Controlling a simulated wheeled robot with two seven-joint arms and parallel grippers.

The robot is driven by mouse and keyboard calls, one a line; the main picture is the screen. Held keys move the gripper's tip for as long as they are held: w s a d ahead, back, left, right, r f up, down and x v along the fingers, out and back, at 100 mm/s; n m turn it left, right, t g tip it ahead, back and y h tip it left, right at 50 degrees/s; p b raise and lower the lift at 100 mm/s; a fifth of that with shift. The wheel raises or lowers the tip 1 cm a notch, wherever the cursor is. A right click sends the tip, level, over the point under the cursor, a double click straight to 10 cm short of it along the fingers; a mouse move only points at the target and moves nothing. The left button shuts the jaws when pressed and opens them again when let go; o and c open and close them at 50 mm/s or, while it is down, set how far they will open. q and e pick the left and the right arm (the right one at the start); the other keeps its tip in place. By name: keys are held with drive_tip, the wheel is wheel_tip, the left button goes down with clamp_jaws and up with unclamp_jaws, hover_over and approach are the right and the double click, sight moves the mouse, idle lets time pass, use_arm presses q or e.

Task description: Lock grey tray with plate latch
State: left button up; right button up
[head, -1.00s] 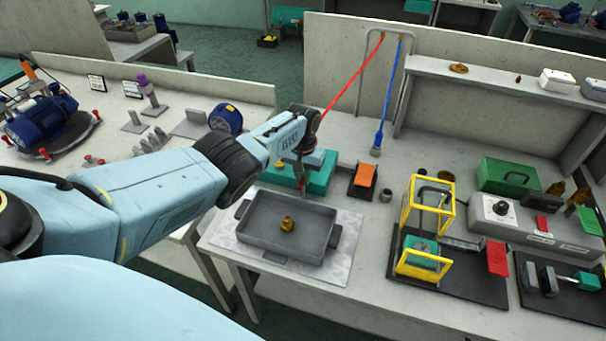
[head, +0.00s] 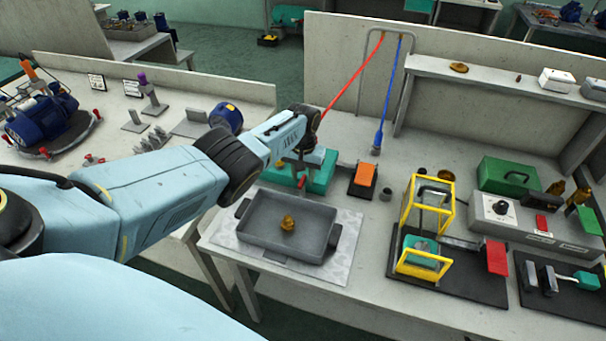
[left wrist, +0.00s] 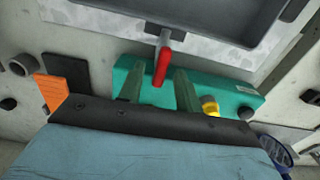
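The grey tray (head: 262,241) sits on a pale mottled plate on the bench, with a small brass part (head: 287,222) inside. Behind it is a teal block (head: 322,178). The plate latch shows a red handle (head: 302,182) on a grey shaft. In the left wrist view the handle (left wrist: 162,68) lies in front of the teal block (left wrist: 225,98), its shaft pointing toward the tray's rim (left wrist: 215,32). My left gripper (left wrist: 158,80) is open, one finger on each side of the red handle; contact cannot be told. My right gripper is not in view.
An orange-topped block (head: 363,176) stands right of the teal block. A yellow frame (head: 408,211) on a black base stands right of the tray. Red and blue hoses (head: 386,95) hang behind. The bench between tray and yellow frame is clear.

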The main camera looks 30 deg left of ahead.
sight(303, 178)
use_arm(q)
wheel_tip(303, 178, up, 6)
drive_tip(key=p, duration=0.3)
drive_tip(key=shift+r+p, duration=0.25)
drive_tip(key=shift+p, duration=0.05)
wheel_tip(303, 178, up, 7)
drive_tip(key=p, duration=0.1)
drive_tip(key=shift+f, duration=0.1)
